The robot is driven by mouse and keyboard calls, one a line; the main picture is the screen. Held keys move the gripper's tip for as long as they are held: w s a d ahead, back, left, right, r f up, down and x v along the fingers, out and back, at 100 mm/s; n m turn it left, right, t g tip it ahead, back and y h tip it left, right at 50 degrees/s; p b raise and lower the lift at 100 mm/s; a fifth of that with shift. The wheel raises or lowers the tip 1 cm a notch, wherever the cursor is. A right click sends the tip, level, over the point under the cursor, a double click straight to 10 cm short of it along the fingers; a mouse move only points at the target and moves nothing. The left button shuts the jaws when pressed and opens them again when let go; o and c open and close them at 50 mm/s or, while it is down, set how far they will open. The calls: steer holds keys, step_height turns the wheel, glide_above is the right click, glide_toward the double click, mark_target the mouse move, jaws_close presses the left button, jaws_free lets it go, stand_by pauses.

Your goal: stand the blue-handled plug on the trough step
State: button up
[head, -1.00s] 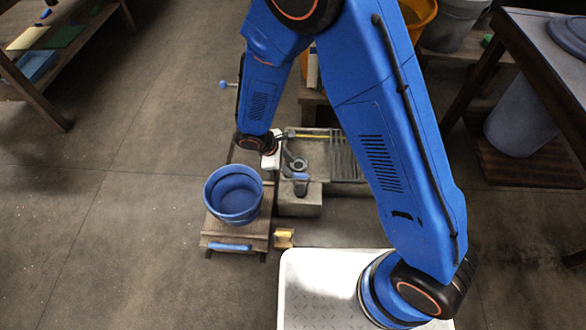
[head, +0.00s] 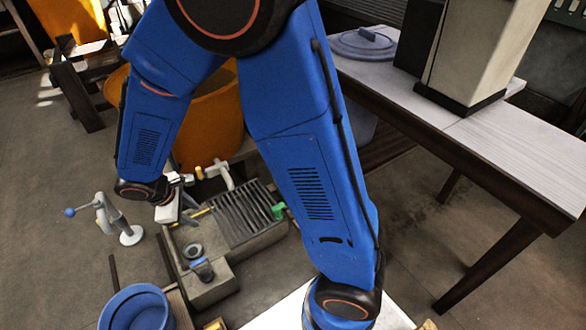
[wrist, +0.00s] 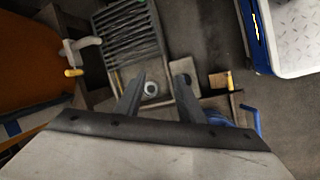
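The blue-handled plug (head: 203,269) is a small dark piece with some blue on it. It sits on the low grey step (head: 212,291) at the near end of the stone trough (head: 248,240); I cannot tell whether it is upright or lying. A dark round ring (head: 193,250) is just behind it and shows in the wrist view (wrist: 150,88). My gripper (head: 190,210) is above the trough's left side, apart from the plug. In the wrist view its fingers (wrist: 159,92) are spread with nothing held between them. The plug is not clear there, perhaps behind the right finger.
A blue bucket (head: 138,308) stands left of the step. A large orange tub (head: 208,125) is behind the trough. A stand with a blue knob (head: 128,236) is at the left. A wooden table (head: 480,140) fills the right. A green item (head: 279,211) is at the trough's right edge.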

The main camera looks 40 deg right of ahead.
steer(key=s+d+r+m+y, duration=0.1)
steer(key=s+d+r+m, duration=0.2)
steer(key=d+r, duration=0.45)
steer(key=s+d+r+m+y, duration=0.1)
steer(key=s+d+r+m, duration=0.2)
steer(key=d+r, duration=0.45)
steer(key=s+d+r+m+t, duration=0.1)
steer(key=s+d+r+m, duration=0.1)
steer(key=s, duration=0.3)
steer(key=s+d+r+m+t+y, duration=0.1)
steer(key=s+d+r+m, duration=0.1)
steer(key=s, duration=0.3)
steer(key=s+d+r+m+t, duration=0.1)
steer(key=s+d+r+m, duration=0.1)
steer(key=s+d+r, duration=0.1)
steer(key=shift+s+d+r, duration=0.15)
steer(key=shift+s+r, duration=0.45)
steer(key=shift+s, duration=0.45)
